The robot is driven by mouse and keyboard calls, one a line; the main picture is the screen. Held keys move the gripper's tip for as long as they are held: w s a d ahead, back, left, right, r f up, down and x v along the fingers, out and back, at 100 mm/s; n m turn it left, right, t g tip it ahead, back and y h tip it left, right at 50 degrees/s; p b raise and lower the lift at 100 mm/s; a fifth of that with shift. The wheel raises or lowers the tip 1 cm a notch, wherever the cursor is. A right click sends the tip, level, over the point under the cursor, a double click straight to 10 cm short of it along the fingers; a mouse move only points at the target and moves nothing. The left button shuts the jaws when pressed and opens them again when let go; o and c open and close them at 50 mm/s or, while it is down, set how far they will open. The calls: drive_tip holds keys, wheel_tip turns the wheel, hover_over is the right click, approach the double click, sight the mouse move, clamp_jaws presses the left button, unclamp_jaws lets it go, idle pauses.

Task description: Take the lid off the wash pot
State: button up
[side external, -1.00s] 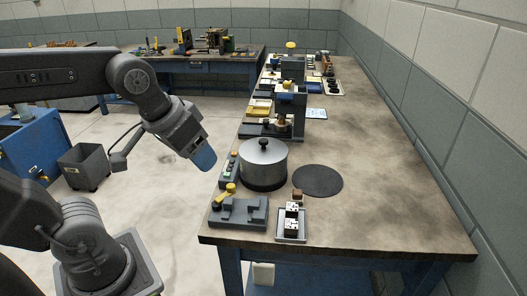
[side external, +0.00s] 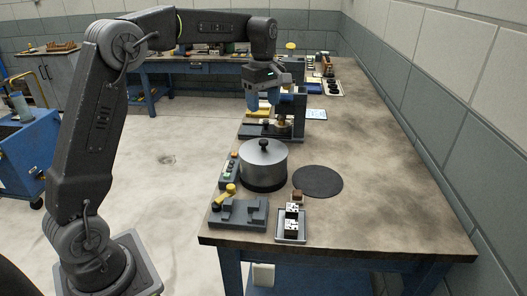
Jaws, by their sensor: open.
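The wash pot (side external: 264,174) is a grey metal cylinder standing on the bench near its left edge. Its lid (side external: 252,152) is on it, with a black knob (side external: 263,144) in the middle. Nothing shows between the fingers.
A round black mat (side external: 318,181) lies empty to the right of the pot. A grey fixture (side external: 238,212) and a small tray (side external: 291,236) with black-and-white blocks stand in front. A dark press-like device (side external: 291,117) stands behind the pot. The bench's right side is clear.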

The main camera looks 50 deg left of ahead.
sight(263, 141)
wheel_tip(263, 141, down, 13)
drive_tip(key=shift+r, duration=0.1)
idle(0.5)
drive_tip(key=shift+c, duration=0.3)
drive_tip(key=c, duration=1)
